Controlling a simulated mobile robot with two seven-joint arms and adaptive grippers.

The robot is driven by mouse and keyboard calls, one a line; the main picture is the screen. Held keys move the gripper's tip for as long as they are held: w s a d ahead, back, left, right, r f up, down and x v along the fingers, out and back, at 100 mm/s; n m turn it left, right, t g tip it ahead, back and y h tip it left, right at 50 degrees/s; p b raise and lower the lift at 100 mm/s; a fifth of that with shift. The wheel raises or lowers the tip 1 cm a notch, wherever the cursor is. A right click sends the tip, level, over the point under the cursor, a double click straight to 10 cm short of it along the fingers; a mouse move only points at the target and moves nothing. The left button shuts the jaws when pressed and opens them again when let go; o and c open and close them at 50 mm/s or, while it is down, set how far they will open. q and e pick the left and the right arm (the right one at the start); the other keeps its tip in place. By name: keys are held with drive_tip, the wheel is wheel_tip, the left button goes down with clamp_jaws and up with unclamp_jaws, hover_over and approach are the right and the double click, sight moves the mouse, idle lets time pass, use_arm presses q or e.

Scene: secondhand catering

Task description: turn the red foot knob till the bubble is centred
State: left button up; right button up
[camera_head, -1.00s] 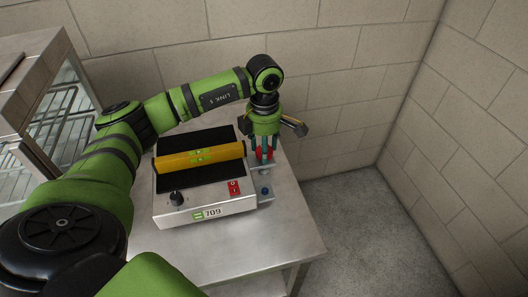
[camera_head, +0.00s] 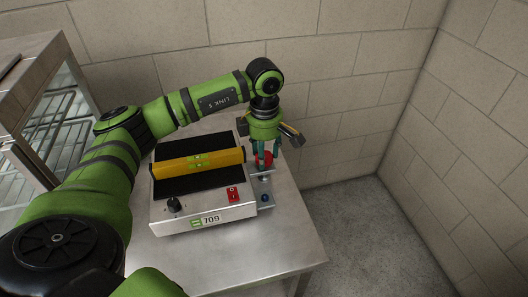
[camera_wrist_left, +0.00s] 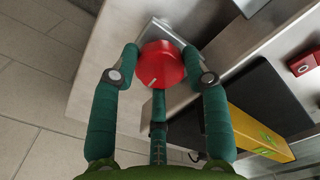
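The red foot knob (camera_head: 264,158) is on a small bracket at the right side of a grey appliance (camera_head: 205,212). In the left wrist view the knob (camera_wrist_left: 162,65) shows a pale mark on its face. My left gripper (camera_head: 264,160) points down at the knob. In the wrist view its teal fingers (camera_wrist_left: 160,70) are spread around the knob, with small gaps at its sides; I see no firm grip. A yellow spirit level (camera_head: 220,158) with green vials lies across the appliance's black top; the bubble is too small to read. My right gripper is not in view.
The appliance stands on a steel table (camera_head: 285,240). A blue knob (camera_head: 265,197) is on a nearer bracket at the same side. A black dial (camera_head: 174,204) and red switch (camera_head: 233,194) are on the front. A glass-sided cabinet (camera_head: 50,110) stands left; block walls close the back and right.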

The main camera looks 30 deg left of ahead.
use_arm(q)
drive_tip(key=shift+o, duration=0.2)
drive_tip(key=shift+r, duration=0.15)
wheel_tip(320, 180, up, 12)
drive_tip(key=shift+f, duration=0.25)
drive_tip(key=shift+d, duration=0.1)
idle(0.4)
